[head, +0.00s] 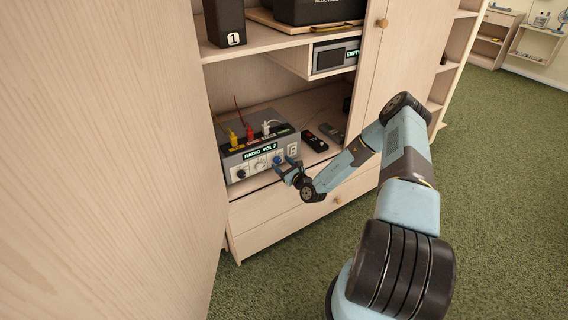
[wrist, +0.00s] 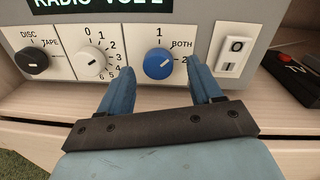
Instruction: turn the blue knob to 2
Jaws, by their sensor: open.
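The blue knob (wrist: 157,66) is on the front panel of a grey radio box (head: 235,158). Its scale reads 1 at the top, BOTH at the upper right and 2 at the right. A pale mark shows on the knob, but I cannot tell for sure which label it points to. My gripper (wrist: 161,70) is open, with one finger at the left of the knob and one at the right. I cannot tell whether either finger touches it. In the head view my gripper (head: 287,166) is at the right part of the box's front.
Left of the blue knob are a white knob (wrist: 92,64) numbered from 0 and a black DISC/TAPE knob (wrist: 33,60). A rocker switch (wrist: 235,50) is close on the right. A black remote-like object (wrist: 293,77) lies on the shelf. Coloured plugs (head: 250,135) stand on the box.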

